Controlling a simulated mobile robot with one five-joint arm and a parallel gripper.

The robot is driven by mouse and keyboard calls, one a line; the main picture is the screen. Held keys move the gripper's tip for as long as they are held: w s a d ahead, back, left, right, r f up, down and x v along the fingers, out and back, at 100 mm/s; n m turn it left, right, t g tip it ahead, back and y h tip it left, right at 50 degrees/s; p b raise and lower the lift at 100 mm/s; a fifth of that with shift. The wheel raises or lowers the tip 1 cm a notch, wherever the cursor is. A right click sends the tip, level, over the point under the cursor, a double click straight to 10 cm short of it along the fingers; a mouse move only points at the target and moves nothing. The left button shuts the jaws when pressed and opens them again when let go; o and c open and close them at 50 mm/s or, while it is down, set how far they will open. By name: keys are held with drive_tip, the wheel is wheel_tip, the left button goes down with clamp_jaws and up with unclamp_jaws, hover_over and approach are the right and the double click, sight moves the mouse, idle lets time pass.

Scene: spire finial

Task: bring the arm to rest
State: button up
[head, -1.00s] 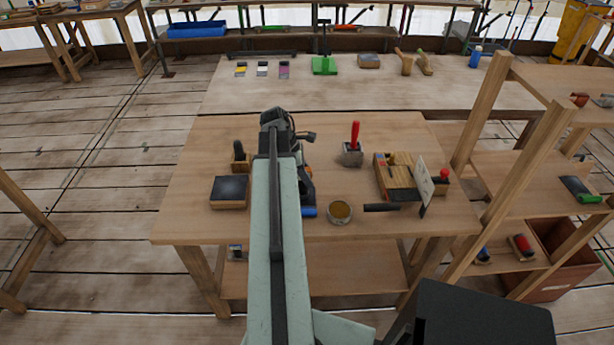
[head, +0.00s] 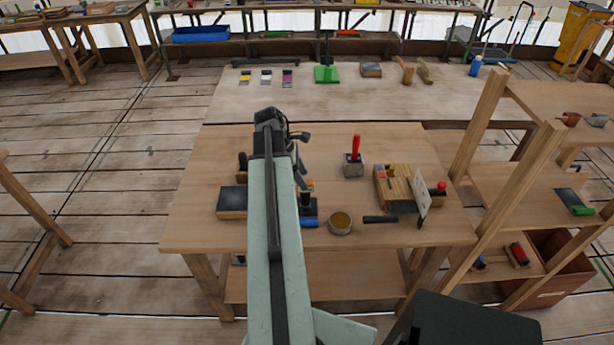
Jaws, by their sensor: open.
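My arm reaches up the middle of the head view over the wooden workbench (head: 385,150). Its pale green link leads to a dark joint at the top. My gripper (head: 301,170) hangs below that joint, largely hidden behind the link, and appears open. I see nothing held in it. A blue-ended tool (head: 309,221) lies on the bench just right of the link, close below the gripper in the picture. I cannot tell whether they touch.
A dark-topped block (head: 232,201) lies left of the arm. Right of it are a round tin (head: 340,223), a red-handled block (head: 354,162) and a wooden tool box (head: 397,187). A wooden shelf rack (head: 516,165) stands at the right. Open floor (head: 110,190) lies left.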

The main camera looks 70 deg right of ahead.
drive_tip(key=shift+v, duration=0.85)
drive_tip(key=shift+f, duration=0.15)
drive_tip(key=w+a+n+t+h, duration=0.1)
drive_tip(key=w+a+n, duration=0.2)
drive_tip(key=w+a, duration=0.95)
drive_tip(key=w+a+n+t, duration=0.1)
drive_tip(key=w+a+n, duration=0.2)
drive_tip(key=w+a, duration=0.95)
drive_tip(key=w+a+m+y, duration=0.1)
drive_tip(key=w+a+m, duration=0.1)
drive_tip(key=a, duration=0.8)
drive_tip(key=w+a+f+m+t, duration=0.1)
drive_tip(key=w+a+m, duration=0.2)
drive_tip(key=a, duration=0.8)
drive_tip(key=w+a+f+m+t+y, duration=0.1)
drive_tip(key=w+a+m, duration=0.2)
drive_tip(key=a, duration=0.7)
drive_tip(key=shift+w+a+m+y, duration=0.25)
drive_tip(key=shift+a+m+y, duration=0.05)
drive_tip(key=shift+m, duration=0.9)
